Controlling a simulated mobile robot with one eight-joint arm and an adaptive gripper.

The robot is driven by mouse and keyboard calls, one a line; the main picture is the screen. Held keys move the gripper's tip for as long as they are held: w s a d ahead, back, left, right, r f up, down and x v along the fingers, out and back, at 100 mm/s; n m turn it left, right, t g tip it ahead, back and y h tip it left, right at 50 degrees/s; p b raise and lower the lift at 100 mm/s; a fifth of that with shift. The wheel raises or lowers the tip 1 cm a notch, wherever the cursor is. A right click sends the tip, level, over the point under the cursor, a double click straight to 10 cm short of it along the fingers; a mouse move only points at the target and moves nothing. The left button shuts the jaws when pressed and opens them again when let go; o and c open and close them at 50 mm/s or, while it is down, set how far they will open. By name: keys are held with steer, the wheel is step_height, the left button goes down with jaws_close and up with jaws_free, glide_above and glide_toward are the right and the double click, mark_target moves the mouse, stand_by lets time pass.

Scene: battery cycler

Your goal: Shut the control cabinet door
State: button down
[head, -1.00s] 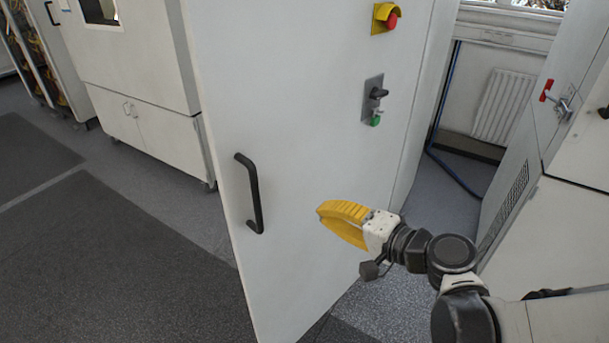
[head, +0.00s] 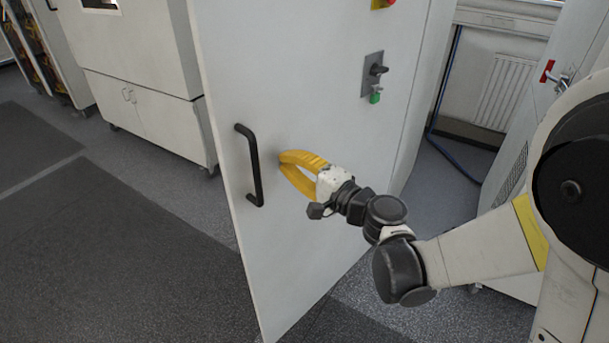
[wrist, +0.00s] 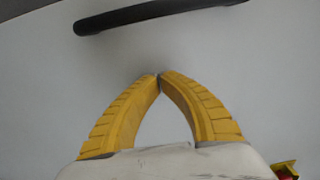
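The control cabinet door (head: 300,240) is a tall pale panel in the middle of the head view. A black vertical bar handle (head: 252,165) is near its left edge. It also shows in the wrist view as a dark bar (wrist: 150,14) across the top. My gripper (head: 284,158), with yellow fingers, is just right of the handle, in front of the door face. In the wrist view my gripper (wrist: 159,76) has its fingertips together with nothing between them. Whether the tips touch the door is unclear. How far the door stands open is also unclear.
A white cabinet (head: 155,110) stands behind at the left. Grey floor (head: 110,250) is free at the left. A cabinet with a red handle (head: 547,71) stands at the right.

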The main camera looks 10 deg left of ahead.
steer(key=shift+x, duration=1.15)
